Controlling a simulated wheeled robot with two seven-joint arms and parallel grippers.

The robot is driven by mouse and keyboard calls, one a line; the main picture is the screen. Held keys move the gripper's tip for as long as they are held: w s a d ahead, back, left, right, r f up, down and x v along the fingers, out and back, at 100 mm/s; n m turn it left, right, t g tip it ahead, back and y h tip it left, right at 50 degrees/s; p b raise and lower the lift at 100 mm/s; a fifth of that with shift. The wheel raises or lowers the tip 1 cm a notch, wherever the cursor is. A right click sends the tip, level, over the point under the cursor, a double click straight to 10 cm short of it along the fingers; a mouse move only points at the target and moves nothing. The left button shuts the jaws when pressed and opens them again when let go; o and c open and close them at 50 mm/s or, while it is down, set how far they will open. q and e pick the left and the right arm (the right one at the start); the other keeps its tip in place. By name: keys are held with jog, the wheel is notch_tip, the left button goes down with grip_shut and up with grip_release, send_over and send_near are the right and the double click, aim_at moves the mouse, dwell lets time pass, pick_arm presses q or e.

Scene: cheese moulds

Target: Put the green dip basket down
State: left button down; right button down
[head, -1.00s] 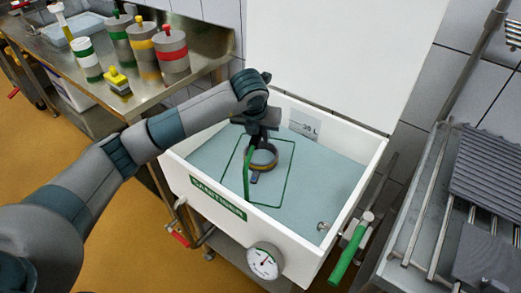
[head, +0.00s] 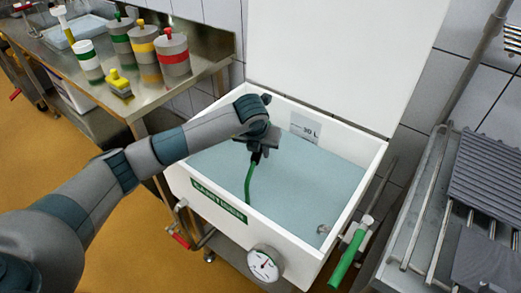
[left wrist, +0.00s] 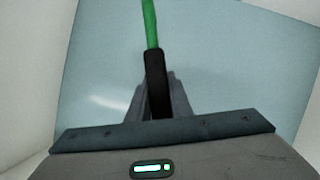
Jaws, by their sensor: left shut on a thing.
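The green dip basket shows only by its green handle (head: 248,181), which runs down into the grey-blue liquid of the white sanitiser tub (head: 345,255). The rest of the basket is hidden under the liquid. My left gripper (head: 257,152) is over the tub, shut on the black grip at the handle's top. In the left wrist view the black grip (left wrist: 155,75) sits between my fingers, and the green handle (left wrist: 150,25) leads away from it. I cannot tell whether the basket touches the tub floor. My right gripper is not in view.
The tub's white lid (head: 335,55) stands open behind. A metal rack (head: 415,215) stands at right.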

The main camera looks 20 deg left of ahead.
pick_arm(q)
jog(key=c, duration=1.8)
grip_release()
jog(key=shift+c, duration=0.2)
jog(key=shift+o, duration=1.1)
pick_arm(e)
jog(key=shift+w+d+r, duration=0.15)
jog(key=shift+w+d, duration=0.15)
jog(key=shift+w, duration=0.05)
pick_arm(q)
jog(key=shift+r, duration=0.15)
